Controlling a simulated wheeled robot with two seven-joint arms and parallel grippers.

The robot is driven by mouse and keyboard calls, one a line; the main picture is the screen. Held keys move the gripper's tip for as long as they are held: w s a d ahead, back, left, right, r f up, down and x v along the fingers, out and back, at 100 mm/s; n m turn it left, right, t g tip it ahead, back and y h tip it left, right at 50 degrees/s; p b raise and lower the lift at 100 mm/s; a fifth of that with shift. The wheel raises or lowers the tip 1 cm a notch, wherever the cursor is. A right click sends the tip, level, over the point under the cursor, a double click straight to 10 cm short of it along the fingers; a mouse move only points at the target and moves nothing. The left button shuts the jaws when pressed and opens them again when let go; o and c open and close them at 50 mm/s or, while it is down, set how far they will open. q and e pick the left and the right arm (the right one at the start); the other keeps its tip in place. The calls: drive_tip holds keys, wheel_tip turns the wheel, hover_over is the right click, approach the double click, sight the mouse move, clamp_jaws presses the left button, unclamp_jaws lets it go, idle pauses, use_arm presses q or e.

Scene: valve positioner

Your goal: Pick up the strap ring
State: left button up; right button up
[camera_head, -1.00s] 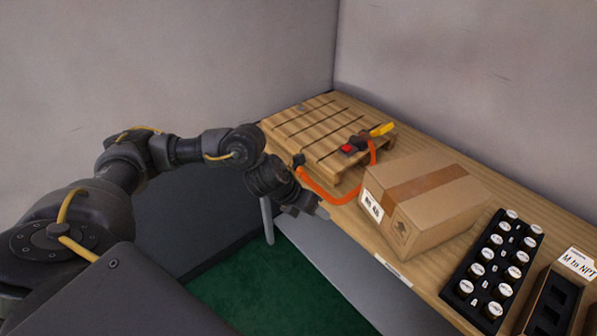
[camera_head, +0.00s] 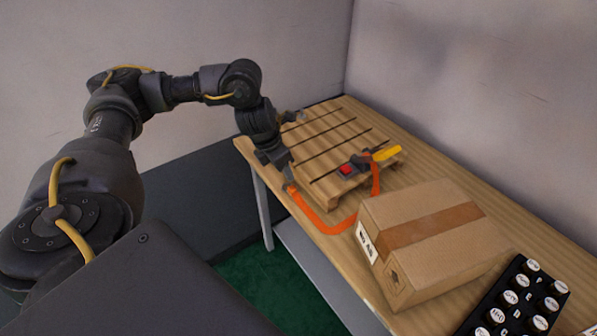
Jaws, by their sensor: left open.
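An orange strap (camera_head: 318,222) hangs in a loop off the front of the wooden pallet (camera_head: 325,150). Its right end runs up to a dark buckle with a red part (camera_head: 346,169) on the pallet. Its left end has a small dark end piece (camera_head: 291,187), which seems to be the strap ring. My left gripper (camera_head: 287,173) points down right above this end, very close to it. It is open; the fingers partly hide the end piece, and I cannot tell whether they touch it. My right gripper is not in view.
The pallet lies on a wooden table (camera_head: 435,170) against the wall. A yellow handle (camera_head: 387,153) is by the buckle. A cardboard box (camera_head: 425,245) stands right of the strap, and a black rack of bottles (camera_head: 520,300) is at lower right. Green floor lies below.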

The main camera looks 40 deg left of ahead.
sight(292, 188)
use_arm(q)
drive_tip(key=x, duration=0.5)
drive_tip(key=shift+s+a+f+p, duration=0.15)
drive_tip(key=shift+f+p, duration=0.1)
drive_tip(key=shift+p, duration=0.1)
drive_tip(key=shift+f, duration=0.2)
drive_tip(key=p+x, duration=0.1)
drive_tip(key=x, duration=0.2)
drive_tip(key=shift+f+p, duration=0.25)
drive_tip(key=shift+p, duration=0.15)
drive_tip(key=shift+w+f, duration=0.4)
drive_tip(key=shift+f, duration=0.15)
clamp_jaws()
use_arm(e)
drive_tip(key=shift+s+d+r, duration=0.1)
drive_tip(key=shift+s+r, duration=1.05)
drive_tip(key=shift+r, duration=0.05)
use_arm(q)
drive_tip(key=shift+r, duration=0.1)
